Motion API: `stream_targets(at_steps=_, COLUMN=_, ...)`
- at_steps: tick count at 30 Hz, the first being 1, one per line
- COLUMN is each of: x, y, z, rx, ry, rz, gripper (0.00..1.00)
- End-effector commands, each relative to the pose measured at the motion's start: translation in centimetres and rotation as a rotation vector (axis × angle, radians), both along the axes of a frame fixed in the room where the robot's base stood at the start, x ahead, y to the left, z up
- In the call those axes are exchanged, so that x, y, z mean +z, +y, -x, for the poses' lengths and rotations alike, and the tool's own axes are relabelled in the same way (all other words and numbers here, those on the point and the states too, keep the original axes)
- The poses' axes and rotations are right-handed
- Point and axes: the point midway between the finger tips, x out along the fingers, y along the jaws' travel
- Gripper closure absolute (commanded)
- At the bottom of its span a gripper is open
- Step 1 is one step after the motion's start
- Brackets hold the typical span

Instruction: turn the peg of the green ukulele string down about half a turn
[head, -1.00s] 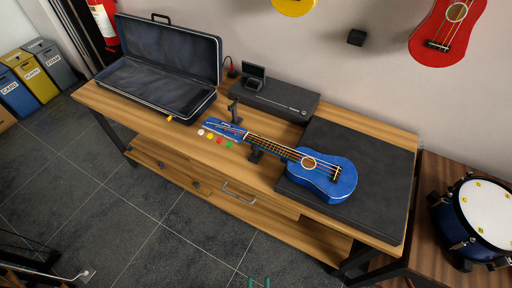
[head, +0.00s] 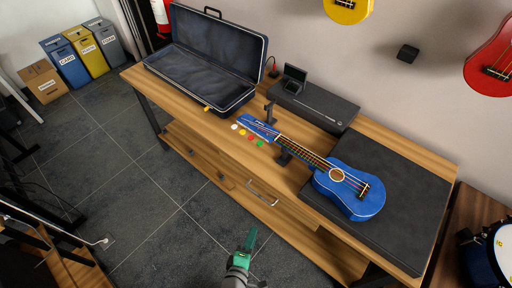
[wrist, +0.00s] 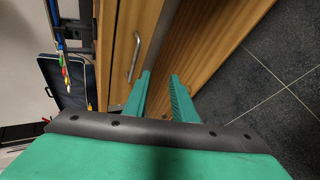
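The blue ukulele (head: 352,192) lies on the bench with its body on a dark mat and its neck on a stand. Its headstock (head: 258,128) points left. Coloured pegs stick out along its near side: white, yellow, red and, closest to the body, the green peg (head: 260,143). My gripper (head: 250,240) is in front of the bench, over the floor, well apart from the ukulele. In the wrist view its two green fingers (wrist: 158,88) stand apart with nothing between them. Small coloured pegs show at the upper left there.
The wooden bench (head: 310,210) has a drawer handle (head: 262,193) on its front. An open case (head: 200,85) and a dark box (head: 315,105) stand behind the headstock. A drum (head: 500,250) is at the right. The floor (head: 180,225) before the bench is clear.

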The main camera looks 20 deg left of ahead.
Motion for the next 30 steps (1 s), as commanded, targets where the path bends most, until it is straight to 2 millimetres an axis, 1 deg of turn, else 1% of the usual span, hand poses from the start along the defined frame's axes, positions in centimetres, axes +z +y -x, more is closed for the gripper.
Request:
stream_targets(at_steps=1, x=0.0, y=1.1, z=-1.9, rx=0.040, ry=-0.016, rz=0.109, gripper=0.76)
stream_targets(at_steps=5, x=0.6, y=3.0, z=-5.8, rx=0.117, ry=-0.050, rz=0.415, gripper=0.76)
stream_targets(at_steps=8, x=2.1, y=4.6, z=-8.8, rx=0.156, ry=-0.081, rz=0.648, gripper=0.76)
stream_targets(at_steps=11, x=4.4, y=6.2, z=-11.6, rx=0.172, ry=-0.113, rz=0.880, gripper=0.76)
stream_targets(at_steps=14, x=7.4, y=7.9, z=-13.9, rx=0.164, ry=-0.139, rz=1.094, gripper=0.76)
stream_targets(at_steps=15, x=8.7, y=8.6, z=-14.6, rx=0.155, ry=-0.149, rz=1.169, gripper=0.76)
stream_targets(at_steps=18, x=11.6, y=10.0, z=-16.0, rx=0.124, ry=-0.164, rz=1.331, gripper=0.76)
stream_targets(at_steps=22, x=14.5, y=11.2, z=-16.8, rx=0.082, ry=-0.169, rz=1.469, gripper=0.76)
stream_targets(at_steps=25, x=15.7, y=11.7, z=-17.0, rx=0.062, ry=-0.170, rz=1.520, gripper=0.76)
stream_targets(at_steps=28, x=16.1, y=11.7, z=-17.4, rx=0.055, ry=-0.167, rz=1.542, gripper=0.76)
stream_targets(at_steps=30, x=16.1, y=11.5, z=-18.0, rx=0.054, ry=-0.166, rz=1.544, gripper=0.76)
